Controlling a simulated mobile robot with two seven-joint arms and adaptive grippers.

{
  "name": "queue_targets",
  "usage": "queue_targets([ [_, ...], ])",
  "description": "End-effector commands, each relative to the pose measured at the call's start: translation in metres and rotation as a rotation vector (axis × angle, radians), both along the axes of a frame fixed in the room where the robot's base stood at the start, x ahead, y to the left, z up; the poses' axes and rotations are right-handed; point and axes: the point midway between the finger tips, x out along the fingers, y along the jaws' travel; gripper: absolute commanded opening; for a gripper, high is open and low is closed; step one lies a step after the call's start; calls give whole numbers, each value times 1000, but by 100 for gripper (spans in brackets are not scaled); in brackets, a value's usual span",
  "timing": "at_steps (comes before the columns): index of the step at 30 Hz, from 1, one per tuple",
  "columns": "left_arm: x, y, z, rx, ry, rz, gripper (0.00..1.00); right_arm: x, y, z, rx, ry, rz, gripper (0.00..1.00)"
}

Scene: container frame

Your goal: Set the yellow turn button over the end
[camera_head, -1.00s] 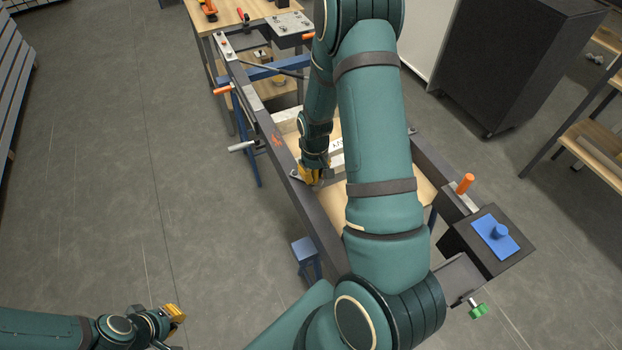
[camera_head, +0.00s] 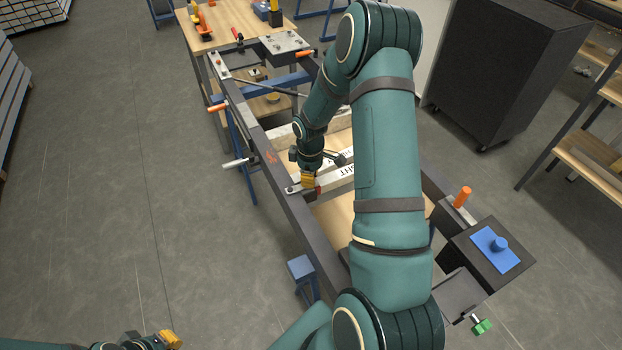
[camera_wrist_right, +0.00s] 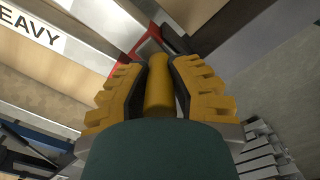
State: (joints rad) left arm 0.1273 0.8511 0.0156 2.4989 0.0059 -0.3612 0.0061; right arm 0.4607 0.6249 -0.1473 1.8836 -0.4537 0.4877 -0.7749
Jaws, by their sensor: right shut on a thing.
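The yellow turn button (camera_wrist_right: 159,88) shows in the right wrist view as a yellow upright cylinder between the two yellow fingers of my right gripper (camera_wrist_right: 160,75), which is shut on it. A red part (camera_wrist_right: 146,48) lies just beyond the fingertips; whether it touches the button I cannot tell. In the head view my right gripper (camera_head: 309,183) is at the left rail of the dark frame (camera_head: 290,215), by the end of a pale labelled bar (camera_head: 335,178). The button is hidden there. My left gripper (camera_head: 168,340) is at the bottom edge, away from the frame, its opening unclear.
A blue plate with a knob (camera_head: 497,247) sits on a dark box at the near right corner. An orange handle (camera_head: 462,196) stands on the right rail. A wooden bench (camera_head: 225,28) is at the far end. Open floor lies left of the frame.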

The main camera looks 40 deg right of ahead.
Motion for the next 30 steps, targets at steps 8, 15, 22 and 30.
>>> queue_targets([
  [8,0,0,0,0,-1,0,0,3,-1,-1,0,0,49,0],
  [15,0,0,0,0,-1,0,0,3,-1,-1,0,0,53,0],
  [22,0,0,0,0,-1,0,0,3,-1,-1,1,1,52,53],
  [30,0,0,0,0,-1,0,0,3,-1,0,0,0,51,55],
])
